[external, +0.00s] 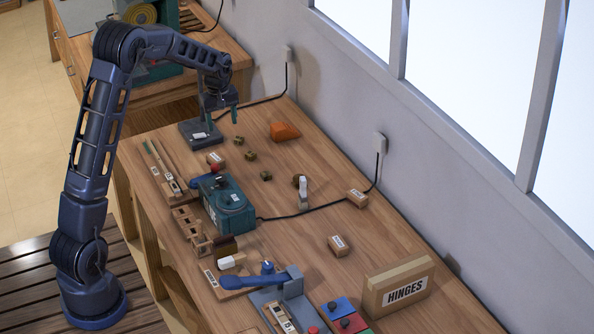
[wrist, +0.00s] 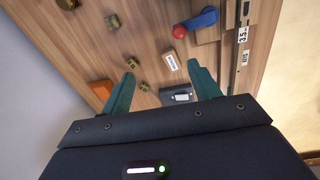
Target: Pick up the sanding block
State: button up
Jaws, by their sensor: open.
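An orange wedge-shaped block (external: 285,131), the likeliest sanding block though no label on it can be read, lies on the workbench near the wall. It also shows in the wrist view (wrist: 101,89), partly cut off behind my left finger and the gripper body. My gripper (external: 221,114) is open and empty above the far end of the bench, left of the orange block in the external view. Its two teal fingers point down, apart from the block. In the wrist view my gripper (wrist: 163,76) has bare wood and a small labelled block (wrist: 171,62) between and beyond its fingertips.
Several small brass pieces (external: 250,155) lie near the orange block. A dark metal stand (external: 200,134) is below my gripper. A teal machine (external: 226,205) with a cable stands mid-bench. A box marked HINGES (external: 398,288) is at the near end. The wall (external: 340,88) bounds the bench's right side.

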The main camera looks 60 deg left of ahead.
jog(key=a+f+n, duration=0.3)
jog(key=a+f, duration=0.6)
jog(key=f, duration=0.1)
send_over(215, 157)
jog(key=shift+g, duration=0.3)
jog(key=f, duration=0.5)
jog(key=shift+a, duration=0.2)
jog(key=shift+w+d+f, duration=0.1)
jog(key=shift+d+f, duration=0.05)
jog(key=shift+f, duration=1.2)
jog(key=shift+d+f, duration=0.1)
jog(key=shift+f, duration=1.25)
jog(key=c, duration=1.1)
